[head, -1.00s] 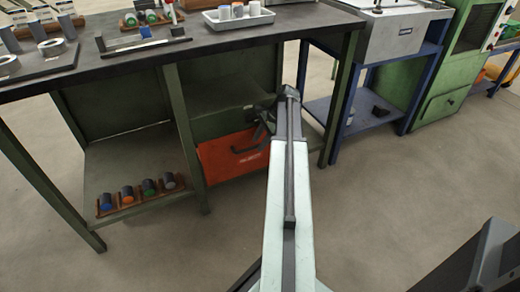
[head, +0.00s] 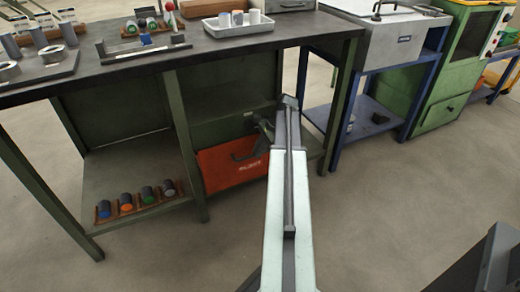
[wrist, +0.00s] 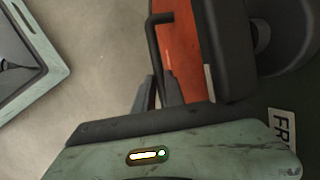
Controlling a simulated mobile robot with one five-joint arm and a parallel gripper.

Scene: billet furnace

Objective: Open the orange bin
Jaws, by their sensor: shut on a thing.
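The orange bin (head: 228,172) sits low under the workbench, in the right-hand bay. Its flat orange front faces me and carries a pale label. A dark bar handle (head: 243,154) stands out from that front. In the wrist view the orange front (wrist: 184,62) shows as a strip beside the black handle (wrist: 152,42). My gripper (head: 264,128) is at the handle's right part, partly hidden by my arm. In the wrist view my gripper's fingers (wrist: 158,93) are closed around the handle's end. I cannot tell whether the bin stands ajar.
The dark workbench (head: 150,62) overhangs the bin, with green legs either side. A rack of coloured cylinders (head: 139,200) stands on the left lower shelf. A blue-framed stand (head: 345,105) is to the right. The floor in front is clear.

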